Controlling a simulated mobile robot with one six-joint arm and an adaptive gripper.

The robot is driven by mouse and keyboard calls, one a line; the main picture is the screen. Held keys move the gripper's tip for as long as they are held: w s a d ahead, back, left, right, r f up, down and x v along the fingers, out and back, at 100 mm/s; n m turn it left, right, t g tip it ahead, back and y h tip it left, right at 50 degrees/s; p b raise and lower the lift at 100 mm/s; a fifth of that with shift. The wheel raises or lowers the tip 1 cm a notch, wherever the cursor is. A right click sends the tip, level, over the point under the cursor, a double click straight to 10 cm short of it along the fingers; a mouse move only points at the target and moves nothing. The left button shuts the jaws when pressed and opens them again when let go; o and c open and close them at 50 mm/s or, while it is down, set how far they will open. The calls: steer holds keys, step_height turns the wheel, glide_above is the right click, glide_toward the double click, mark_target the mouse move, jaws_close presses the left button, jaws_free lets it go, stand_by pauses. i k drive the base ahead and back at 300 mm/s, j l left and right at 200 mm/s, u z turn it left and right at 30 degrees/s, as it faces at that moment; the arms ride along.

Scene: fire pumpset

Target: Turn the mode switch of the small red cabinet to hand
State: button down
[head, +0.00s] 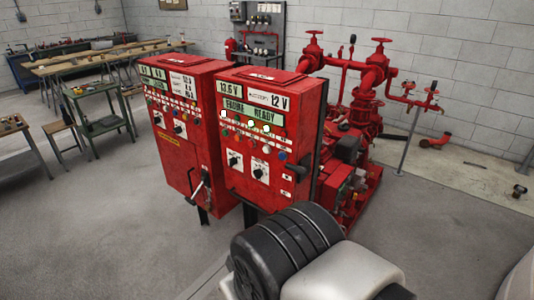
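Two red cabinets stand side by side in the head view. The left red cabinet (205,158) looks slightly smaller; it has a display, rows of small lights and two dark knobs on white plates, an upper knob (163,117) and a lower knob (180,127). The right red cabinet (238,187) has a lit display reading "ENGINE READY" and two similar knobs, a left knob (235,160) and a right knob (260,171). The knob labels and pointer directions are too small to read. My gripper is not in view; part of my arm shows at the bottom.
A lever handle (198,188) juts from the left cabinet's lower front, and a black handle (297,170) from the right cabinet's side. Red pump pipework (372,80) stands behind. Workbenches (110,58) and a green cart (103,125) are at left. The floor in front is clear.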

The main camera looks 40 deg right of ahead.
mark_target(233, 161)
steer(key=i+j+z, duration=0.1)
steer(key=z, duration=0.35)
steer(key=j+z, duration=0.2)
steer(key=z, duration=0.25)
steer(key=i+j+z, duration=0.15)
steer(key=j, duration=0.6)
steer(key=i+j+z, duration=0.15)
steer(key=j, duration=0.65)
steer(key=j+z, duration=0.15)
steer(key=j, duration=0.65)
steer(key=i, duration=0.05)
